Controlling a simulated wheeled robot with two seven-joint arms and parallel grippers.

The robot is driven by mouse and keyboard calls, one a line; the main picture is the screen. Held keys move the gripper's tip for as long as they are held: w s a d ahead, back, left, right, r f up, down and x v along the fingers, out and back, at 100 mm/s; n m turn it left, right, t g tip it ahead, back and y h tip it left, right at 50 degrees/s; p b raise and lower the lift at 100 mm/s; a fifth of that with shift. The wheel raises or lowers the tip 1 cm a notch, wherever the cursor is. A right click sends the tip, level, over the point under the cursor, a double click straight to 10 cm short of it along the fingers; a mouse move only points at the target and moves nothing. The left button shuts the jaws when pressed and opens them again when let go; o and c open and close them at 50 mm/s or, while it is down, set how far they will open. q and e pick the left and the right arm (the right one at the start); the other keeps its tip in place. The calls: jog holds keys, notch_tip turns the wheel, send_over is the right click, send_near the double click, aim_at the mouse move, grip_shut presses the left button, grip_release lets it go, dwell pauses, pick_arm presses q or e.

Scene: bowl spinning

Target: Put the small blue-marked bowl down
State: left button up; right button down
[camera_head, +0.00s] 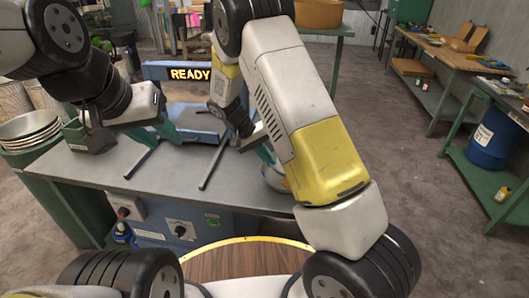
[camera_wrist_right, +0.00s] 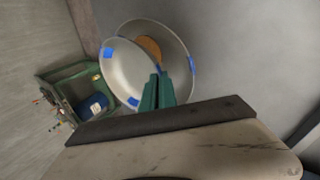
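A silvery bowl with blue marks (camera_wrist_right: 126,72) shows tilted in the right wrist view, at my right fingertips. It overlaps a second round, blue-marked metal shape (camera_wrist_right: 179,48); I cannot tell how the two touch. My right gripper (camera_wrist_right: 157,90) has its teal fingers close together at the bowl's rim and looks shut on it. In the head view, part of a bowl (camera_head: 274,178) shows below the right gripper (camera_head: 264,153), near the bench's right end; my arm hides the rest. My left gripper (camera_head: 167,132) is over the bench with no bowl visible at it; its finger gap is unclear.
The grey metal bench (camera_head: 150,178) has dark rods (camera_head: 212,160) on its top and a machine with a READY sign (camera_head: 190,73) behind. A stack of bowls (camera_head: 30,130) stands at the left. A round wooden top (camera_head: 245,260) is in front. A blue drum (camera_head: 493,140) is at right.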

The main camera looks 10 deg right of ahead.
jog(key=shift+w+d, duration=0.2)
jog(key=shift+w, duration=0.4)
jog(key=shift+s+f, duration=0.1)
jog(key=shift+f, duration=1.7)
jog(key=shift+f, duration=0.15)
jog(key=c, duration=1.7)
grip_release()
